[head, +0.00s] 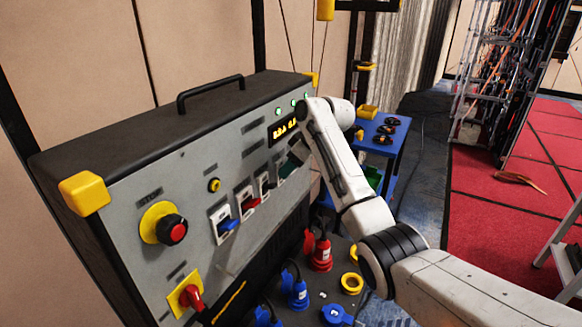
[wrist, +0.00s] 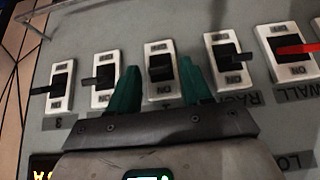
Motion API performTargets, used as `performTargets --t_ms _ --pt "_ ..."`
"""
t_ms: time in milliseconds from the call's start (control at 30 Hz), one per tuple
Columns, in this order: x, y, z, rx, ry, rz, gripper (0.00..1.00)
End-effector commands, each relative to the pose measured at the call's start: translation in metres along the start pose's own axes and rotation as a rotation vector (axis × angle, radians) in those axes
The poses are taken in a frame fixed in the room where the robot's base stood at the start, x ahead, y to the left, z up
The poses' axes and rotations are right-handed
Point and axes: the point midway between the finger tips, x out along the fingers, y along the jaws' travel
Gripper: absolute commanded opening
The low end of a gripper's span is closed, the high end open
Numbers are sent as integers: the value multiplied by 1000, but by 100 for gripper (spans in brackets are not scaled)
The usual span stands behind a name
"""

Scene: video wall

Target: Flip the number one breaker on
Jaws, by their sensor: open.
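In the wrist view, a row of switches in white frames crosses the grey panel, seen upside down. The middle breaker (wrist: 160,67) has a dark toggle and lies between the two teal fingers of my gripper (wrist: 158,68). The fingers are apart with nothing held; I cannot tell whether they touch the toggle. Its label is hidden behind my gripper, so its number cannot be read. The leftmost breaker (wrist: 60,86) is labelled 3; another breaker (wrist: 104,79) sits between them. In the head view, my arm covers most of my gripper and the far switches.
Right of the middle, in the wrist view, are the RACK switch (wrist: 228,58) and the red-levered WALL switch (wrist: 290,52). In the head view, the panel carries a red stop button (head: 173,229) and red rotary knob (head: 191,297). Plugs, including a red one (head: 320,252), stand below.

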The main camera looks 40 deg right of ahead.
Motion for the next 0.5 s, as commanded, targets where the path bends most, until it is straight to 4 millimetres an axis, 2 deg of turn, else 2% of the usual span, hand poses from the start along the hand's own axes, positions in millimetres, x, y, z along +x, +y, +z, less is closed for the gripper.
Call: performTargets --t_ms 167,500 --pt "-22 1 0 -1 4 3 49" --pt "-84 1 0 -1 3 3 49"
